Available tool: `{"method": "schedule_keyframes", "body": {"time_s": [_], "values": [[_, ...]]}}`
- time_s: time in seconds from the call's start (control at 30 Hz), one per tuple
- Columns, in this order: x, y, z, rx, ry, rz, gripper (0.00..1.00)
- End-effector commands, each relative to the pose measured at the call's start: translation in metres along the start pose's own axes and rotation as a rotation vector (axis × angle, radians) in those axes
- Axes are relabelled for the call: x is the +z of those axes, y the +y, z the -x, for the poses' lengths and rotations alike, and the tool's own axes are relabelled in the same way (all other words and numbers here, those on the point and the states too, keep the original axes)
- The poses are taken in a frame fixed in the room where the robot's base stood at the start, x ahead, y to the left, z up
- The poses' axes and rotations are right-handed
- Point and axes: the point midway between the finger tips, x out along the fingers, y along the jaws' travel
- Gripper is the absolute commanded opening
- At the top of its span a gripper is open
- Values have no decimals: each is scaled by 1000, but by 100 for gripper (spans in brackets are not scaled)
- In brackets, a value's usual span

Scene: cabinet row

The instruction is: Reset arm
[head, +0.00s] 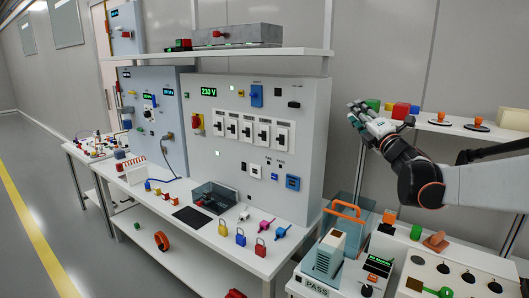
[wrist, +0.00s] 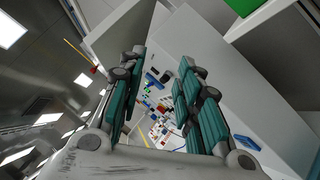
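My gripper (head: 366,118) is at the upper right of the head view, at the end of my arm reaching in from the right edge. It is raised above the bench, in front of a wall shelf, and points left. In the wrist view, the two green-padded fingers of my gripper (wrist: 155,100) are spread apart with a clear gap between them. Nothing is held between them. Through the gap, a panel and several small coloured items show far off.
A white bench (head: 215,240) carries padlocks and a black tray. A grey cabinet (head: 300,135) with switches stands on it. Below my arm, another white table (head: 400,283) holds a clear box with an orange handle (head: 346,209). A shelf (head: 460,128) with coloured blocks is close to my gripper.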

Motion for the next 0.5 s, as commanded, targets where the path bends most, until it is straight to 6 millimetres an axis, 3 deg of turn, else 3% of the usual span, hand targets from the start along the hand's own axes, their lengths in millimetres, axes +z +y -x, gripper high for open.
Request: {"method": "schedule_keyframes", "body": {"time_s": [0.03,0.2,0.37,0.5], "values": [[0,12,8,-28,-44,-81,32],[1,31,44,-142,-205,-385,32],[-13,33,94,-261,-346,-678,32],[-36,23,150,-377,-469,-920,32]]}}
